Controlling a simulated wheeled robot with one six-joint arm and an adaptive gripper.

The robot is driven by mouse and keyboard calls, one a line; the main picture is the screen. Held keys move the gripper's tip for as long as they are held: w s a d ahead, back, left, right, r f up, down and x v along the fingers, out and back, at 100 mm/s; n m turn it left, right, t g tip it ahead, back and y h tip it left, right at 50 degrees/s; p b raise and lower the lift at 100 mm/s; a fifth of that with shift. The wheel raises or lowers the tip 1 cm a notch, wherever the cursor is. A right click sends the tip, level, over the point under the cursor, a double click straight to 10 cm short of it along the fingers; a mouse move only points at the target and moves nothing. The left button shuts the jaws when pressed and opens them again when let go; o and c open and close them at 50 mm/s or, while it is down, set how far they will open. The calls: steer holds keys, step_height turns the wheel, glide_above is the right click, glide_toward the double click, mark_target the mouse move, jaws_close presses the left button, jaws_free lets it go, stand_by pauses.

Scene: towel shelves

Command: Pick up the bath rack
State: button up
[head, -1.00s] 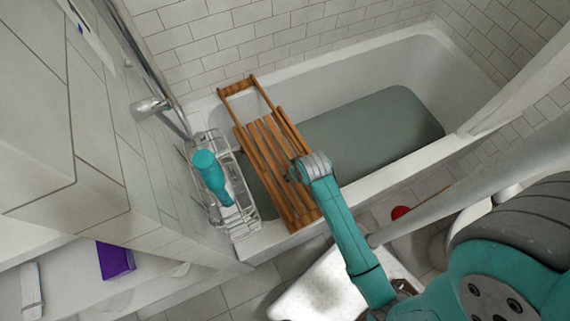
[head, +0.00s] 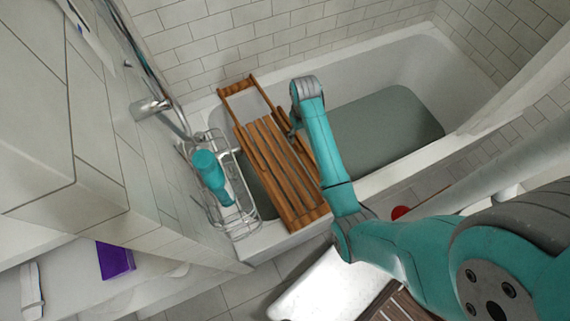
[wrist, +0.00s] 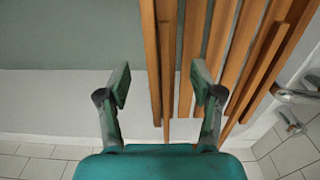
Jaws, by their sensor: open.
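The bath rack (head: 270,150) is a slatted wooden frame lying across the left end of the bathtub. It also fills the upper right of the wrist view (wrist: 228,40). My gripper (head: 294,131) is at the rack's right long side, partly hidden by my arm link in the head view. In the wrist view my gripper (wrist: 161,84) is open and empty. The rack's outer rail (wrist: 153,60) lies between the two fingers in the picture, and the right finger overlaps a slat. Whether the fingers are above the rail or down around it is unclear.
The bathtub (head: 395,55) holds a grey-green surface (head: 385,130). A wire caddy (head: 238,225) with a teal bottle (head: 211,175) stands just left of the rack. A wall tap (head: 150,107) is at the left. A purple box (head: 115,260) sits lower left.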

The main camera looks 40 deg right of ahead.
mark_target(301, 142)
steer(key=shift+s+d+f, duration=0.1)
steer(key=shift+d+f, duration=0.05)
steer(key=shift+f, duration=3.15)
steer(key=shift+c, duration=0.3)
jaws_close()
